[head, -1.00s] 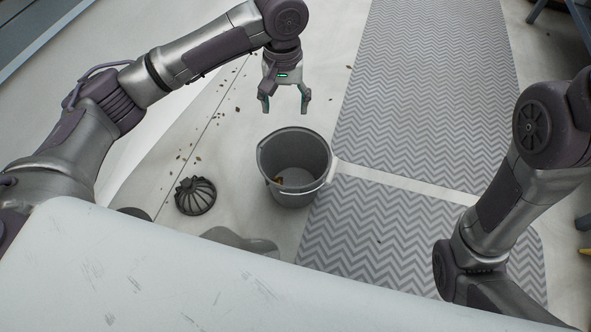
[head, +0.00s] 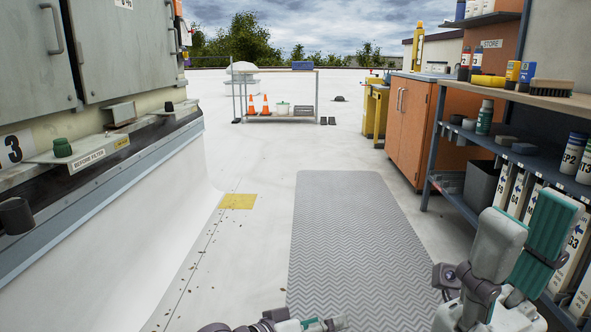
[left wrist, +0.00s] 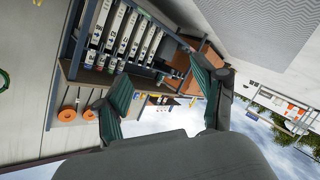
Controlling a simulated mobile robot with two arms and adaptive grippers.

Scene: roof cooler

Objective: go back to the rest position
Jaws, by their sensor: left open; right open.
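My left gripper (head: 325,322) shows only in part at the bottom edge of the head view, over the grey mat. In the left wrist view, its two teal-padded fingers (left wrist: 157,72) stand apart with nothing between them. My right gripper (head: 520,248) is large and close at the lower right of the head view. Its two teal-padded fingers point up, apart, and I see nothing held between them. It stands in front of the shelf unit.
A shelf unit (head: 550,152) with binders and bottles stands close on the right, beyond it an orange cabinet (head: 408,125). A grey machine housing (head: 75,165) runs along the left. The chevron mat (head: 350,235) and white roof ahead are clear up to a far table (head: 280,119) with orange cones.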

